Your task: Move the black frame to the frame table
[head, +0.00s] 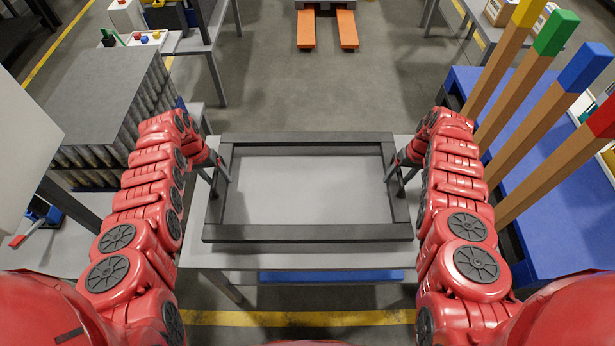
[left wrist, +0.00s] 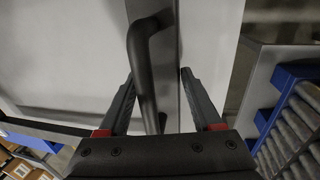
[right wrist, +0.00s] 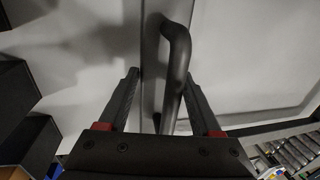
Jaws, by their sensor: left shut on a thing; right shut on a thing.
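The black frame (head: 308,233) is an open dark rectangle in the middle of the head view, level, over a pale grey table (head: 300,259). I cannot tell whether it touches the table. My left gripper (head: 221,172) is shut on the frame's left side handle, and my right gripper (head: 399,171) on its right side handle. In the left wrist view the dark handle (left wrist: 143,70) passes between the fingers. In the right wrist view the other handle (right wrist: 176,65) also sits between the fingers. No label shows which table is the frame table.
A grey block with rows of cylinders (head: 100,95) stands at the left. A blue table (head: 560,215) with tall colour-tipped wooden posts (head: 530,80) is at the right. An orange-forked pallet truck (head: 328,28) is at the back. The grey floor (head: 310,90) between is clear.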

